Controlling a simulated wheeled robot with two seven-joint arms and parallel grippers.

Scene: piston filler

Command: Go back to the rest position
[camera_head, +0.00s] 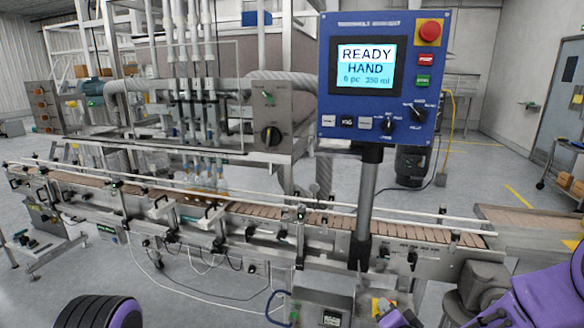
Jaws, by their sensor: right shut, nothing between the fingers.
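My right arm (545,298), in purple, comes in at the lower right corner. My right gripper (390,311) shows small at the bottom edge, right of the middle, partly cut off by the frame. It is shut with nothing in it and appears low in front of the conveyor, apart from the control panel. A black ribbed and purple part of my left arm (98,312) shows at the bottom left. My left gripper is not in view.
The conveyor (330,220) crosses the view in front of me. A blue control panel (385,80) on a grey post (368,190) reads "READY HAND". The filler frame (200,85) stands behind. Grey floor (190,300) lies open in front, with cables on it. A cart (562,165) stands far right.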

